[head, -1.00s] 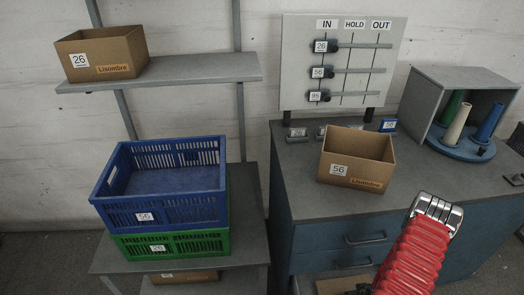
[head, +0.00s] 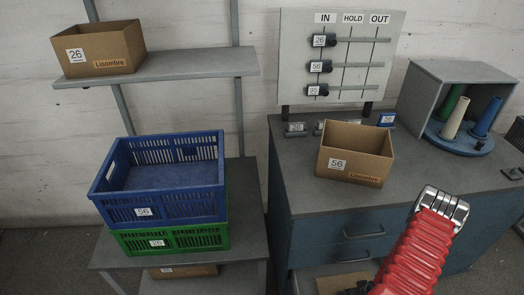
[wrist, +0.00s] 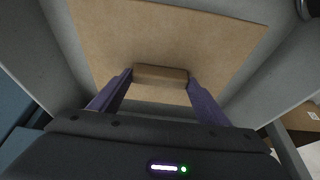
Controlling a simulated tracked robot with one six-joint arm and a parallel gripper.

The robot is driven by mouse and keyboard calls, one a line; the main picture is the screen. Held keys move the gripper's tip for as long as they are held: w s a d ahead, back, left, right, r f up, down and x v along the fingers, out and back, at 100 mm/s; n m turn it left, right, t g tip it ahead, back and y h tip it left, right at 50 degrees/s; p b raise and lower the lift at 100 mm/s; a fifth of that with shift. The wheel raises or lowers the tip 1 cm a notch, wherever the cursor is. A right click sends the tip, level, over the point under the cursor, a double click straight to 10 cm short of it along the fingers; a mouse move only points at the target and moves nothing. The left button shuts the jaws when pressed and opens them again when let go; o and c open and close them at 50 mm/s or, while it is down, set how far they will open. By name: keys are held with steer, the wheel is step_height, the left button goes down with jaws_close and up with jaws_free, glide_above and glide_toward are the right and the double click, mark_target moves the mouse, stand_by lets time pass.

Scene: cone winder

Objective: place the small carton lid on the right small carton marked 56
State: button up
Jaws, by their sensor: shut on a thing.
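The small carton lid (wrist: 165,35) is a flat brown board with a raised block (wrist: 160,74) on it. In the wrist view the purple fingers of my gripper (wrist: 160,78) are shut on this block, one on each side. Grey walls surround the lid; it appears to be in the open drawer, where a brown patch (head: 340,283) shows at the bottom of the head view. Whether the lid touches the drawer floor is unclear. The right small carton marked 56 (head: 349,168) stands upright and open-topped on the bench, with my gripper well below it.
The grey bench (head: 290,160) also bears a cubby with coloured cones (head: 455,120). The slider board (head: 340,55) stands behind. At left are a carton marked 26 (head: 105,50) on a shelf (head: 160,75), and a blue crate (head: 160,200) on a green crate (head: 170,240). My red arm stands before the bench.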

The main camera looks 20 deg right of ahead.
steer(key=v, duration=0.6)
steer(key=shift+s, duration=0.1)
steer(key=shift+r, duration=0.25)
stand_by(0.3)
